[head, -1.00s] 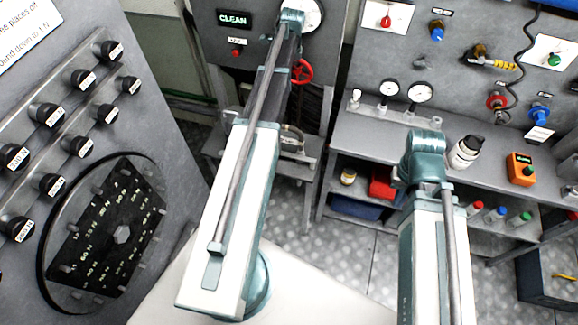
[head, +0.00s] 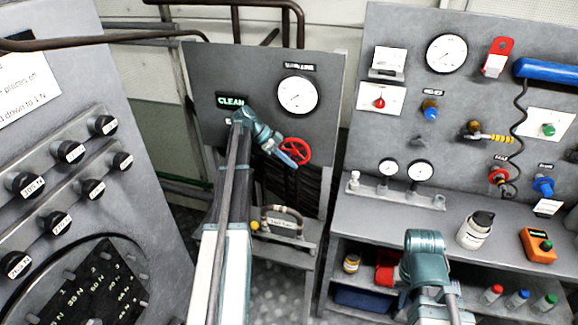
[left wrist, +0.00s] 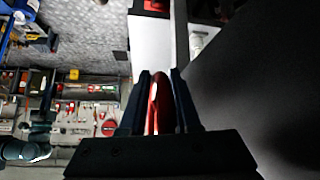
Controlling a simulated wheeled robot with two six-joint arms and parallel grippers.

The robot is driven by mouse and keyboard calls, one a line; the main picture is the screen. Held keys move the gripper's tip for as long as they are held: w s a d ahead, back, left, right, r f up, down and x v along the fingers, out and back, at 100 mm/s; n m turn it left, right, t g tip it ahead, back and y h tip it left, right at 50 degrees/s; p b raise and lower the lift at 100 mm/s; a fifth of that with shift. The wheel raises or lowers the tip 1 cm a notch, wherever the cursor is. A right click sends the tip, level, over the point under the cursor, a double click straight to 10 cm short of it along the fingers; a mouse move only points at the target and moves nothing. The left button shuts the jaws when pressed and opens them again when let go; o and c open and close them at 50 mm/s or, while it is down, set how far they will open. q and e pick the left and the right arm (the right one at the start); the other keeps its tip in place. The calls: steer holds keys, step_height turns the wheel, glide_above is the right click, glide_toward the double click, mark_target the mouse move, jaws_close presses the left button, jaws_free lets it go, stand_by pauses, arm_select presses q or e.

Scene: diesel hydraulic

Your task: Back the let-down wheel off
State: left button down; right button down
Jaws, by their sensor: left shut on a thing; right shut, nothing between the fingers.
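The red handwheel (head: 296,150) is on the grey panel (head: 240,75) below the white gauge. My left gripper (head: 291,157) is at its left side, shut on its rim. In the left wrist view the red rim (left wrist: 154,108) shows edge-on between the two dark fingers of my left gripper (left wrist: 158,85). The wheel's hub and far side are hidden in that view. My right arm (head: 425,255) shows at the lower right of the head view, but its fingertips are not visible.
The white gauge (head: 298,95) and the CLEAN sign (head: 231,100) are on the same panel. A hose fitting (head: 285,218) sits on the shelf below. To the right is a bench with two small gauges, a white bottle (head: 476,230) and an orange box (head: 537,245).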

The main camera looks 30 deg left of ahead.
arm_select(q)
steer(key=shift+s+d+f+h+b, duration=0.15)
steer(key=shift+d+h+b, duration=0.1)
steer(key=shift+h+b, duration=0.65)
steer(key=c, duration=0.9)
jaws_free()
steer(key=shift+o, duration=0.6)
steer(key=shift+a, duration=0.1)
